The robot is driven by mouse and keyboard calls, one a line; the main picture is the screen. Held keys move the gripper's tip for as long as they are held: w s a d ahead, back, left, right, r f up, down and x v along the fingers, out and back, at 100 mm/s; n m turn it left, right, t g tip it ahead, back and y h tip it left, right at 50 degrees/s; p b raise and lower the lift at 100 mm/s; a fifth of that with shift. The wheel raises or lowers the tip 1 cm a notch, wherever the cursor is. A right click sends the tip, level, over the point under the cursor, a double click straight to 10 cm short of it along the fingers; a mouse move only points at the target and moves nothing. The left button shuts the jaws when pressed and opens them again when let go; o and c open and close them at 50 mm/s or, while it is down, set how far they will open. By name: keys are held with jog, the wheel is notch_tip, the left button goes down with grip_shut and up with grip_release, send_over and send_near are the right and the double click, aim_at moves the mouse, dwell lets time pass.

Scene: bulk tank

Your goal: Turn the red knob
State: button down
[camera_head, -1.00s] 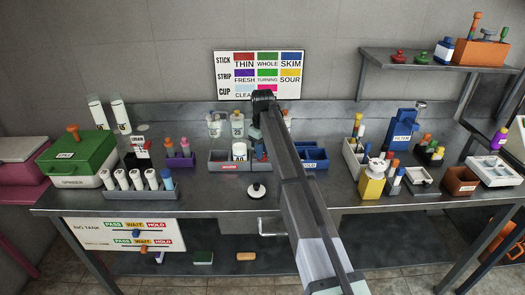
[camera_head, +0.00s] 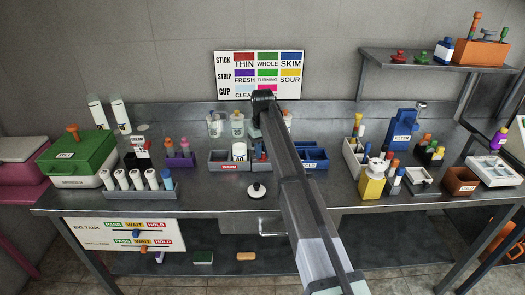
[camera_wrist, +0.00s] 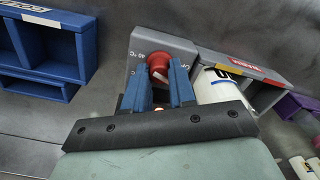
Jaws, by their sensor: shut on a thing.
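The red knob (camera_wrist: 156,60) sits on a grey box (camera_wrist: 137,48) with printed markings in the wrist view. My gripper (camera_wrist: 160,72) has one blue finger on each side of the knob and is shut on it. A white mark shows on the knob between the fingers. A small orange glow shows below the knob, close to the gripper's base.
Close beside the knob box stand a white container (camera_wrist: 214,88) in a grey bin and, on the other side, a blue bin (camera_wrist: 45,38). A black-knobbed white lid (camera_head: 257,191) lies on the bench. The bench front is mostly clear there.

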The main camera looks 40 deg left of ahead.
aim_at(263, 153)
jog(key=m, duration=0.4)
jog(key=shift+m, duration=1.9)
jog(key=c, duration=0.9)
grip_release()
jog(key=shift+c, duration=0.2)
notch_tip(263, 153, up, 14)
jog(key=shift+d+f, duration=0.1)
